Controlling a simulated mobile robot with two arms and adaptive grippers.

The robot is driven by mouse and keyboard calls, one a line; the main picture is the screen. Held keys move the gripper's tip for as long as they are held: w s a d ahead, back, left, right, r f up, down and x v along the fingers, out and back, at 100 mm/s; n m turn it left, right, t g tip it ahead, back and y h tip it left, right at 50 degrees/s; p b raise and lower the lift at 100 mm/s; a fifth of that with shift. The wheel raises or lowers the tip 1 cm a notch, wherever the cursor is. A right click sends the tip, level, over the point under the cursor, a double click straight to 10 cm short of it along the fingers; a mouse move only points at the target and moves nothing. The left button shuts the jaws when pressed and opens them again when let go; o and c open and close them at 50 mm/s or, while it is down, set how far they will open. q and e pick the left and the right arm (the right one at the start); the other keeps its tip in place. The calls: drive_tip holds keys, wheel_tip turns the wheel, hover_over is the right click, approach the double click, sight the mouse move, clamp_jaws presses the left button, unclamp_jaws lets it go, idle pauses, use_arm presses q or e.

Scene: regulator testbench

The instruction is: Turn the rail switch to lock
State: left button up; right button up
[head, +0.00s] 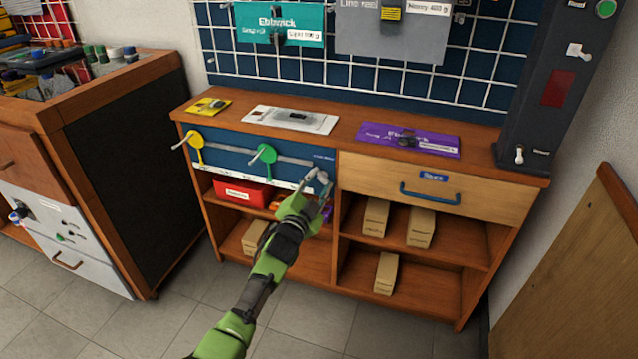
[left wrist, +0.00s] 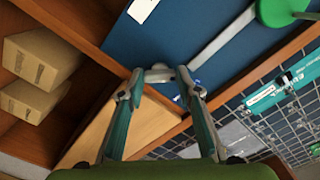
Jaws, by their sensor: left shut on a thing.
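A dark blue panel (head: 232,145) on the front of the wooden bench carries a grey rail (head: 225,149) with a yellow round knob (head: 196,140) and a green round knob (head: 263,154). A grey switch piece (left wrist: 158,73) sits at the rail's right end. My right gripper is not in view.
A wooden drawer (head: 380,186) with a blue handle is right of the panel. Open shelves below hold cardboard boxes (head: 375,217) and a red box (head: 242,192). A dark-sided cabinet (head: 125,170) stands left. A dark grey column (head: 545,85) rises at the right. The floor in front is clear.

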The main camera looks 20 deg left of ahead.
use_arm(q)
drive_tip(key=shift+f, duration=0.1)
drive_tip(key=o, duration=1.1)
drive_tip(key=shift+o, duration=0.2)
drive_tip(key=s, duration=1.2)
drive_tip(key=shift+a, duration=0.2)
